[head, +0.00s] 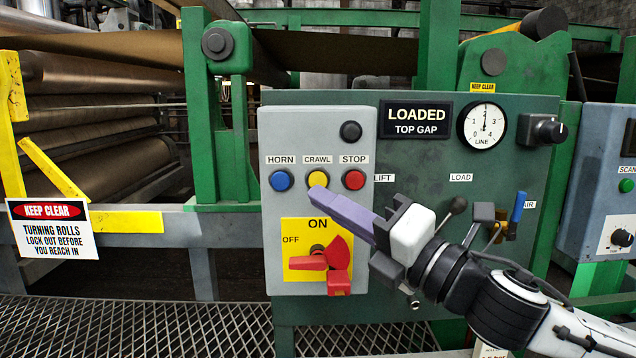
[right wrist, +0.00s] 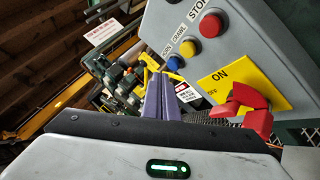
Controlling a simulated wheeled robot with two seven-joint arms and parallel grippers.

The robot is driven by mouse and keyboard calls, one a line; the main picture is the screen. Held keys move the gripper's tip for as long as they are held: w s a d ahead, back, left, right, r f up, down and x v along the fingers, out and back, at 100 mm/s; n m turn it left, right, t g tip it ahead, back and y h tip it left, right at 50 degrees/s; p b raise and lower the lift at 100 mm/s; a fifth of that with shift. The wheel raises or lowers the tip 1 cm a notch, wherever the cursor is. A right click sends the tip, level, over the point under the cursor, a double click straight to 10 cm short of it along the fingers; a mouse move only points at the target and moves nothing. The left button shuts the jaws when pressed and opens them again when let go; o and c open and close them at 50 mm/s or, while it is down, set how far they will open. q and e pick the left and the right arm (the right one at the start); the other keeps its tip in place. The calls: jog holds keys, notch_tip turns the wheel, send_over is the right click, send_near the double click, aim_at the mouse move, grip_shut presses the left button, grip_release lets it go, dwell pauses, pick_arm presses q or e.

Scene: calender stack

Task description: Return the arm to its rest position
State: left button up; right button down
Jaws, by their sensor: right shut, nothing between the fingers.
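My right arm (head: 480,290) comes in from the lower right in the head view. Its gripper (head: 318,196) has purple fingers pressed together and empty, in front of the grey control box, with the tips just below the yellow CRAWL button (head: 318,180). I cannot tell whether the tips touch the box. In the right wrist view the shut purple fingers (right wrist: 160,92) point toward the box's side, left of the red rotary switch. My left gripper is not in view.
The grey box (head: 275,215) carries blue HORN (head: 281,180) and red STOP (head: 354,179) buttons and a red rotary switch (head: 322,265). Levers (head: 484,212) stand near my forearm. Large rolls (head: 90,75) lie at left behind a yellow rail and KEEP CLEAR sign (head: 52,228).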

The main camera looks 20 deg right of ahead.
dwell(0.6)
notch_tip(320, 180, down, 29)
jog(key=a+m+g+h, duration=0.3)
jog(key=m, duration=1.1)
jog(key=s+d+f+m+g+h, duration=0.1)
jog(key=s+f+m+g+h, duration=0.1)
jog(key=s+f+m, duration=0.5)
jog(key=s+d+f+m+g+h, duration=0.1)
jog(key=s+f+m+g, duration=0.3)
jog(key=s+f, duration=1.2)
notch_tip(320, 180, down, 6)
jog(key=m+h, duration=0.1)
jog(key=m, duration=0.1)
jog(key=shift+s+m+g, duration=0.3)
jog(key=shift+m, duration=0.1)
jog(key=shift+r, duration=0.1)
